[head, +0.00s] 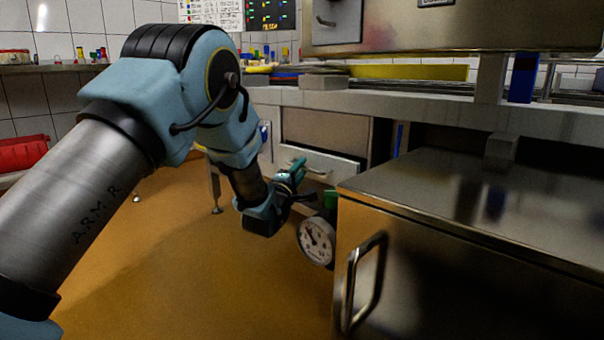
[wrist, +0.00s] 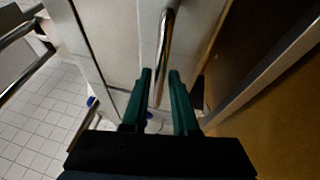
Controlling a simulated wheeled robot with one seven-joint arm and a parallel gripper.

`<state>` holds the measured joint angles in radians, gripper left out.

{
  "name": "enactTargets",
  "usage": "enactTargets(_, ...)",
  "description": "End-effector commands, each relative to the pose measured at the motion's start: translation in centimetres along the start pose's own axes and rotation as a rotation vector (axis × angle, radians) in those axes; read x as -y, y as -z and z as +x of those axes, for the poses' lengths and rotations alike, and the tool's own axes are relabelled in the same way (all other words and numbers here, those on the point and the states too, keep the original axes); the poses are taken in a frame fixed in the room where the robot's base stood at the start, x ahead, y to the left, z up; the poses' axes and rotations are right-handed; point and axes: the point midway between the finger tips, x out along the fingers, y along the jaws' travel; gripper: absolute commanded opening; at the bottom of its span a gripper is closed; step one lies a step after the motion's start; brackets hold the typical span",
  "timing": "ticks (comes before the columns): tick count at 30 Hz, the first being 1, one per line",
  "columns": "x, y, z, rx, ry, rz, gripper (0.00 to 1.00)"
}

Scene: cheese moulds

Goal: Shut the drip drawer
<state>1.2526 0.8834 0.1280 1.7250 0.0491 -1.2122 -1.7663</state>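The drawer I take to be the drip drawer has a pale grey front (head: 335,164) under the workbench, beyond the steel cabinet. It seems to stand out from the bench front, but how far is unclear. Its bar handle (head: 318,172) is partly hidden by my gripper. In the wrist view the pale front (wrist: 112,40) fills the upper middle, with the shiny handle (wrist: 165,45) running down between the fingers. My gripper (head: 300,180) is at the drawer front. Its two green fingers (wrist: 160,76) are apart, with gaps beside the handle; I cannot tell whether they touch it.
A steel cabinet (head: 470,270) with a large bar handle (head: 362,283) stands close at the right. A round dial gauge (head: 317,241) sits beside its left edge, near my gripper. The orange floor (head: 180,270) is clear at the left. A red crate (head: 22,152) stands far left.

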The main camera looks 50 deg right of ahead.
Motion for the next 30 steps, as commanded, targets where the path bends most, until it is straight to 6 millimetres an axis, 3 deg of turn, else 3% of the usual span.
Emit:
enactTargets(11,-0.06,-0.06,0.81,0.0,0.0,0.0,0.27)
enactTargets(19,-0.05,-0.04,0.79,0.0,0.0,0.0,0.0)
enactTargets(30,-0.04,-0.03,0.77,0.0,0.0,0.0,0.0)
